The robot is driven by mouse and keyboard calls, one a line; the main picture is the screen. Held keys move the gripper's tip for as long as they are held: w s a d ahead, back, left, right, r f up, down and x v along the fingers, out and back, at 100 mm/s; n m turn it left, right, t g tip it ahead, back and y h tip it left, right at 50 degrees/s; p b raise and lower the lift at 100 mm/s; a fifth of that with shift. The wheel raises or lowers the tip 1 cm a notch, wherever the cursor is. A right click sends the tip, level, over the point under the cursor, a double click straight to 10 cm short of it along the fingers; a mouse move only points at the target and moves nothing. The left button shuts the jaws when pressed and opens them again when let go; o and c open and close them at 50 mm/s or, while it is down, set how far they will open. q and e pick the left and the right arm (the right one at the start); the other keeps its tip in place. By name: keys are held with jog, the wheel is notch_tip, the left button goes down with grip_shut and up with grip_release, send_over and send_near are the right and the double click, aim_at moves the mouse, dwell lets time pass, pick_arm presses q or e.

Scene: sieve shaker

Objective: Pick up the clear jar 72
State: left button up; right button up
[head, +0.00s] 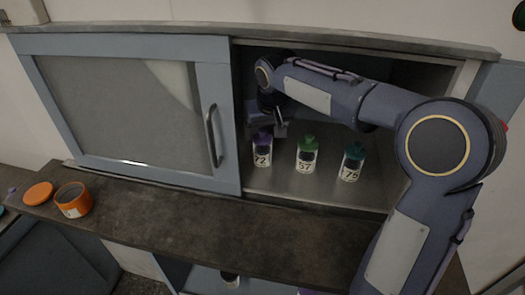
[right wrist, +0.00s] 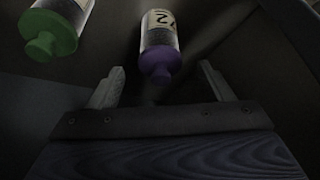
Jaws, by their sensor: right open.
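The clear jar 72 (head: 262,149) has a purple lid and a white label, and stands at the left of a row of jars inside the open cabinet. In the right wrist view the jar 72 (right wrist: 159,42) is ahead of the fingers, its purple lid towards the camera. My right gripper (head: 281,129) is at the jar's lid height, beside it in the head view, and partly hidden by my own arm. In the right wrist view its two fingers (right wrist: 161,82) are apart with the lid between or just beyond their tips; contact cannot be told. My left gripper is out of view.
A green-lidded jar 57 (head: 307,156) and a teal-lidded jar 76 (head: 351,163) stand to the right. The sliding door (head: 125,110) covers the cabinet's left half. An orange tub (head: 74,201) and an orange lid (head: 38,194) rest on the dark counter (head: 200,231).

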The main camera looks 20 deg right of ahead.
aim_at(263, 152)
jog(key=x, duration=0.5)
jog(key=shift+w, duration=0.15)
jog(key=shift+c, duration=0.4)
jog(key=c, duration=1.3)
